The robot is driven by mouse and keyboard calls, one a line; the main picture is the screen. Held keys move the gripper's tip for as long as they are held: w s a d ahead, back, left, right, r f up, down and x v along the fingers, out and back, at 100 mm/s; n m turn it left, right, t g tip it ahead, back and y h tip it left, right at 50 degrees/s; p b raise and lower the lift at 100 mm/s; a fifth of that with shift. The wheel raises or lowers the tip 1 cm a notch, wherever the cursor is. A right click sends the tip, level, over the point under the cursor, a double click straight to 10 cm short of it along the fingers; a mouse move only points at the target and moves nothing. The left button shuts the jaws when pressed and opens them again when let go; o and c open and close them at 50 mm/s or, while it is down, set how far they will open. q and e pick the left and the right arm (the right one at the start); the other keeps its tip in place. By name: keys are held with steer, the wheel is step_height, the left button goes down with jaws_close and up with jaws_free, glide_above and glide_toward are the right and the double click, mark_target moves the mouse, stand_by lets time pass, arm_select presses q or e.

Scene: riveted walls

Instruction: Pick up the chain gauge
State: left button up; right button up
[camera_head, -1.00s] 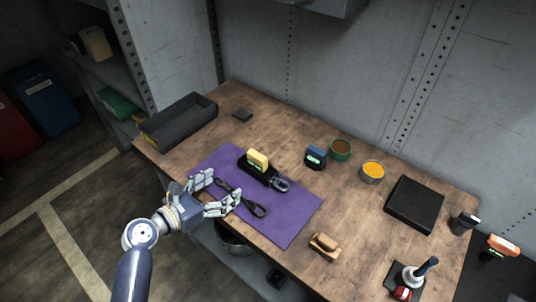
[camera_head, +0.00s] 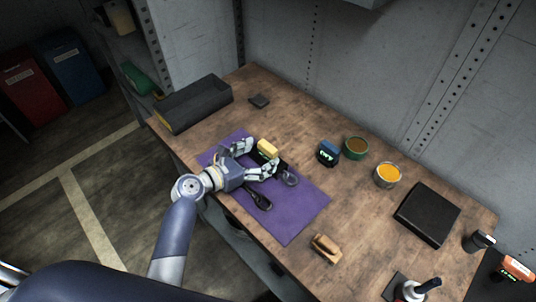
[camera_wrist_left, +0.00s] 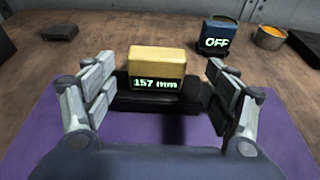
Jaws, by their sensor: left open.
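The chain gauge (camera_head: 267,148) is a yellow block with a dark lower front whose green display reads "157 mm" in the left wrist view (camera_wrist_left: 157,64). It sits on a black base (camera_wrist_left: 150,103) on the purple mat (camera_head: 299,212). My left gripper (camera_head: 262,157) is open, its fingers on either side of the gauge, with the gauge a little beyond the fingertips in the wrist view. I see gaps between the fingers and the gauge. The fingers partly cover the black base in the head view. My right gripper is not in view.
A blue device (camera_head: 328,152) reads "OFF" in the wrist view. Near it are a green tin (camera_head: 355,148) and an orange-filled tin (camera_head: 388,175). A dark pliers-like tool (camera_head: 258,197) lies on the mat beside the gripper. A long dark bin (camera_head: 195,106) stands at the left.

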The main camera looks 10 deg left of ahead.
mark_target(264, 151)
arm_select(q)
steer(key=shift+a+x, duration=0.2)
steer(key=shift+x, duration=2)
steer(key=shift+f, duration=0.1)
steer(key=c, duration=1.4)
steer(key=shift+w+a, duration=0.1)
steer(key=c, duration=0.3)
